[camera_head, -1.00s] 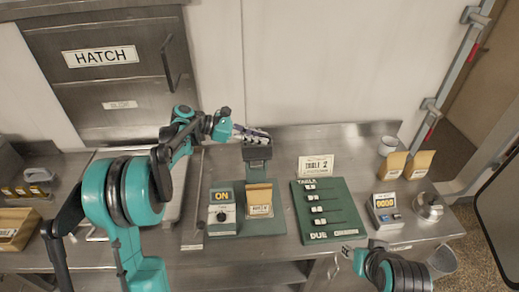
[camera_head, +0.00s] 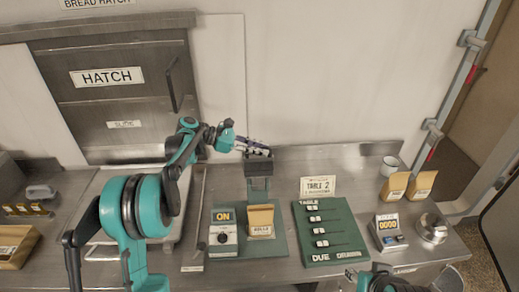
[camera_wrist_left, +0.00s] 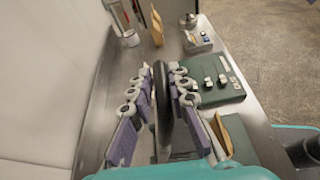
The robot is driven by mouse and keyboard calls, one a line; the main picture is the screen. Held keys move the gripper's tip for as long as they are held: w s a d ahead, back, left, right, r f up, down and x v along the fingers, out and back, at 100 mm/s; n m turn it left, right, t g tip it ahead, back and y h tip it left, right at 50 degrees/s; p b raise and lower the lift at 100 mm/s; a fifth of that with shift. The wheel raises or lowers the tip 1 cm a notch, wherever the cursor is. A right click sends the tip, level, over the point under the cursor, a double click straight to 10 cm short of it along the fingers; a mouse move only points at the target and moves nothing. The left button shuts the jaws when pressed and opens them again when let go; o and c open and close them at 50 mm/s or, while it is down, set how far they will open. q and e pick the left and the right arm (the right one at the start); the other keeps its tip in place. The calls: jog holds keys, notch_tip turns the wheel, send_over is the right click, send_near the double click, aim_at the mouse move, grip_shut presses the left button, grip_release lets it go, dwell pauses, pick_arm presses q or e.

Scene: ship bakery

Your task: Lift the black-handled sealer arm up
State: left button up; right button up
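The sealer (camera_head: 223,246) is a green base with a dial box reading ON and a paper bag (camera_head: 260,219) labelled ROLLS. Its dark sealer arm (camera_head: 258,168) stands raised behind the bag. My left gripper (camera_head: 256,149) is at the top of this arm. In the left wrist view its purple-padded fingers (camera_wrist_left: 168,95) lie on both sides of the black handle (camera_wrist_left: 180,72) and look shut on it. My right gripper (camera_head: 351,274) is only partly seen at the bottom edge, and its finger state is unclear.
A green board (camera_head: 329,232) with white sliders lies right of the sealer, a TABLE 2 card (camera_head: 318,187) behind it. Further right are a display box (camera_head: 387,231), a round metal item (camera_head: 432,229), two bags and a cup (camera_head: 390,166). The wall stands close behind.

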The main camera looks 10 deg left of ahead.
pick_arm(q)
jog(key=shift+o, duration=0.9)
jog(key=shift+w+f, duration=0.1)
jog(key=shift+w, duration=0.1)
jog(key=shift+s, duration=0.1)
jog(key=shift+a, duration=0.2)
jog(key=v, duration=1.1)
jog(key=shift+a, duration=0.25)
